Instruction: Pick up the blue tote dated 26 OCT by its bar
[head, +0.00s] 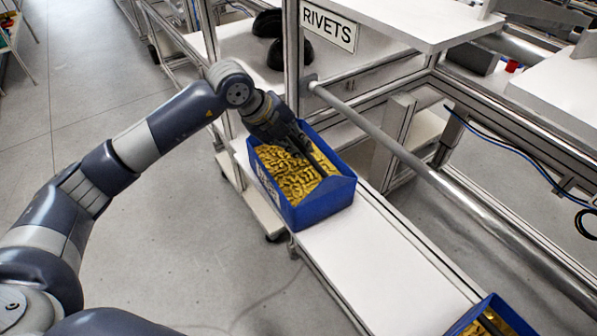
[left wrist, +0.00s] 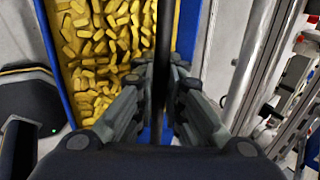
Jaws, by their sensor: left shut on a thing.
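A blue tote (head: 325,203) full of small yellow pieces (head: 287,172) stands on a white shelf. A pale label (head: 267,185) is on its left side, but its date is too small to read. My left gripper (head: 302,150) reaches down over the tote's far right part. In the left wrist view its fingers (left wrist: 163,72) are shut on a dark bar (left wrist: 161,35) that runs along the tote (left wrist: 52,45). The yellow pieces (left wrist: 110,35) lie to the left of the bar. My right gripper is in neither view.
A second blue tote (head: 515,318) with yellow contents is at the bottom right of the white shelf (head: 365,250). A metal rail (head: 400,150) runs close beside the tote on the right. A RIVETS sign (head: 329,26) and dark helmet shells (head: 268,23) are behind. Open floor (head: 160,250) lies left.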

